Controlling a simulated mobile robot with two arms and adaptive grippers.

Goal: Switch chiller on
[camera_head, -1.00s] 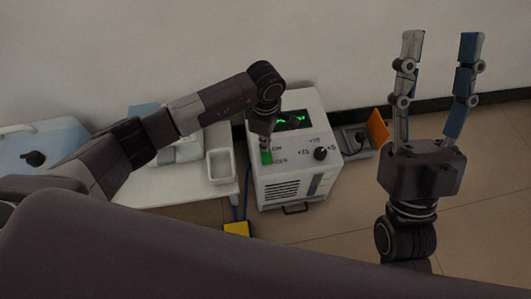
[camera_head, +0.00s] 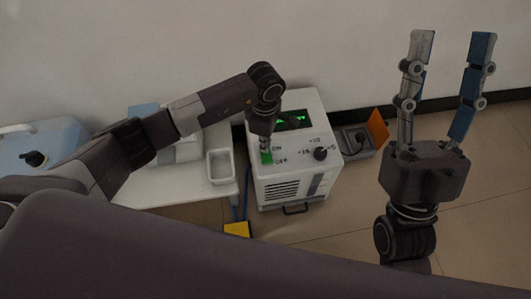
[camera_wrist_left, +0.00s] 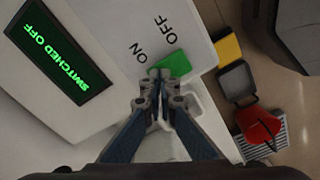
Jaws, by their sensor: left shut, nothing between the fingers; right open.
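The chiller (camera_head: 318,170) is a white box on the floor with a knob (camera_head: 320,154) and a dark display (camera_head: 293,120) with green marks. In the left wrist view the display (camera_wrist_left: 59,58) reads "SWITCHED OFF". A green switch (camera_wrist_left: 175,64) lies beside the printed words ON and OFF; it also shows in the head view (camera_head: 267,158). My left gripper (camera_wrist_left: 156,74) is shut and empty, its fingertips at the switch's edge, on the ON side; whether they touch cannot be told. My right gripper (camera_head: 452,40) is open and empty, pointing up at the right.
A white table (camera_head: 190,190) with a small white tray (camera_head: 220,166) stands left of the chiller. A bluish jug (camera_head: 60,135) with a black cap is at the far left. A grey box (camera_head: 358,145) with an orange flap and a yellow block (camera_head: 237,229) are on the floor nearby.

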